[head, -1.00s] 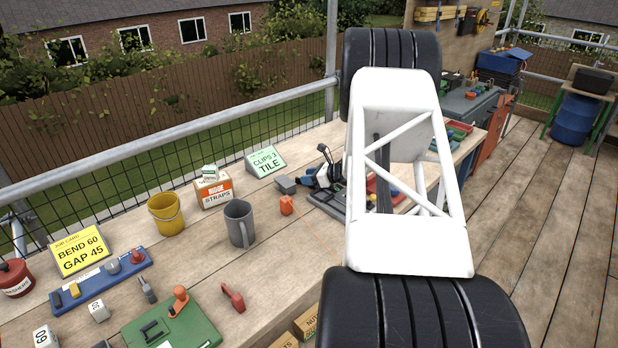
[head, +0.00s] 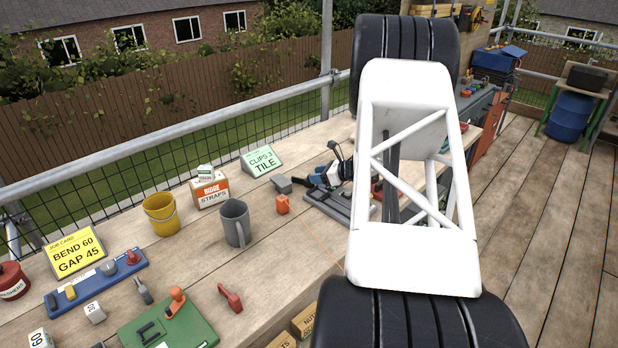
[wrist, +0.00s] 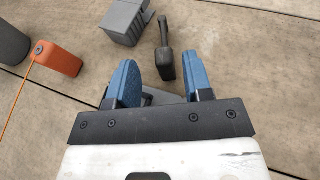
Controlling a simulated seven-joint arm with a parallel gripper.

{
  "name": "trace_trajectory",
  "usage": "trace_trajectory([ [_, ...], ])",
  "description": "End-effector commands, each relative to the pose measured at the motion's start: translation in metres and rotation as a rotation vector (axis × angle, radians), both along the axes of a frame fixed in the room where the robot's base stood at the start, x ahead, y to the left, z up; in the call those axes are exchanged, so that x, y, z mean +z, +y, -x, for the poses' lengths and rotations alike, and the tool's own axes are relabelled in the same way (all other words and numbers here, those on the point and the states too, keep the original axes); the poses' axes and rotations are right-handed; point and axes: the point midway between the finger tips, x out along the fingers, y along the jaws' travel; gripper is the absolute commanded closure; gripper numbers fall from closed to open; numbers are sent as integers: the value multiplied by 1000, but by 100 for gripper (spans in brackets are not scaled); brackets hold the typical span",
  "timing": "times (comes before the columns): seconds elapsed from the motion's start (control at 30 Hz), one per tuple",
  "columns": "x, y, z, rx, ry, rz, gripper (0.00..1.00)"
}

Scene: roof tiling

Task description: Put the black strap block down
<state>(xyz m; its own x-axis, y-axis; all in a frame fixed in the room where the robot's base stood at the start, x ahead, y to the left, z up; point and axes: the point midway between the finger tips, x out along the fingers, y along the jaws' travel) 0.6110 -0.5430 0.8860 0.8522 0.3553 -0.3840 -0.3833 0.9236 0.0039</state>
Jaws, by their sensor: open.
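My gripper (wrist: 160,88) is open in the wrist view, its two blue fingers apart. In the head view my gripper (head: 316,179) is small, low over the bench beside a grey tool base (head: 335,207), and partly hidden by my arm.
A grey block (wrist: 122,22) and an orange block (wrist: 60,58) stand nearby. A grey mug (head: 236,222), yellow bucket (head: 161,214), ridge straps box (head: 209,191) and clips card (head: 262,160) stand further left. Bare boards lie between the orange block and the dark piece.

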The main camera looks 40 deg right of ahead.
Motion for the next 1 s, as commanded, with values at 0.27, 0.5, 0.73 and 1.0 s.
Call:
trace_trajectory([
  [0.27,20,-17,36,-2,-3,2,54],
  [0.5,27,-23,52,-1,-3,3,54],
  [0.73,29,-24,54,1,-4,3,54],
  [1.0,29,-24,54,1,-4,3,54],
])
